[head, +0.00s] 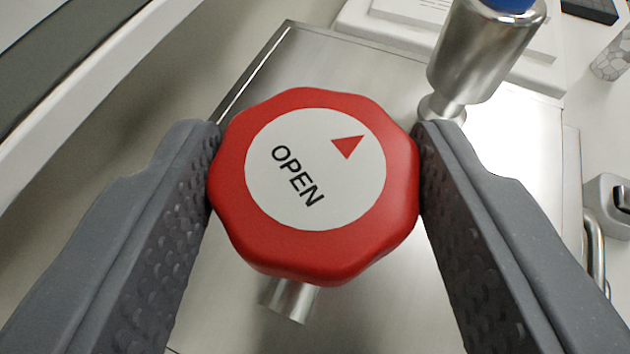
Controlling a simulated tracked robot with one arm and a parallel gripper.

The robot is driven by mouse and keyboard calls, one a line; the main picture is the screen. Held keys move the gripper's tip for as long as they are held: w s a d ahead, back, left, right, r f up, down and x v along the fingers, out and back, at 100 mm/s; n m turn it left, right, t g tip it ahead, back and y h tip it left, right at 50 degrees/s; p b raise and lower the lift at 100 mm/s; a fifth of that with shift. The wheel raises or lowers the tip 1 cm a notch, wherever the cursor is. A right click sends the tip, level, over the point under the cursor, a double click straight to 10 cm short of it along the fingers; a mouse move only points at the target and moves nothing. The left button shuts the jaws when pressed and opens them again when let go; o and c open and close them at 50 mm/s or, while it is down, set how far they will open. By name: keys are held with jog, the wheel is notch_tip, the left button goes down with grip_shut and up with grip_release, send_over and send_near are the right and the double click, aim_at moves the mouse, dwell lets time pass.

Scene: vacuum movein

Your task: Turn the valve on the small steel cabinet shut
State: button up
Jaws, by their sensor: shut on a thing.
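The valve's red knob (240,215) fills the middle of the head view, with a scalloped rim and a white round label. The label reads "OPEN" in black, slanting down to the right, with a red triangle at its upper right. My gripper (314,165) is shut on the knob, one grey textured finger against its left side and one against its right. A short steel stem or pipe shows just below the knob. The small steel cabinet (385,300) lies behind the knob and is partly hidden by it and by my fingers.
A steel cylinder with a blue top (487,50) stands at the upper right, close to my right finger. A steel handle (596,245) and a pale bracket show at the right edge. A patterned cup-like object (612,55) is at the far upper right.

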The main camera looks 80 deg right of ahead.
aim_at(301, 209)
jog(key=shift+w+r+m+g, duration=0.1)
jog(key=shift+r+m+g, duration=0.05)
jog(key=shift+m+g, duration=0.85)
jog(key=o, duration=1)
jog(key=shift+d, duration=0.1)
jog(key=shift+c, duration=0.2)
notch_tip(301, 209, up, 3)
jog(key=shift+r+b, duration=0.15)
jog(key=shift+b, duration=0.9)
jog(key=s+r+b, duration=0.1)
jog(key=s+b, duration=0.4)
jog(key=s, duration=1.1)
jog(key=shift+r+b, duration=0.2)
jog(key=shift+b, duration=0.15)
jog(key=shift+w+d, duration=0.1)
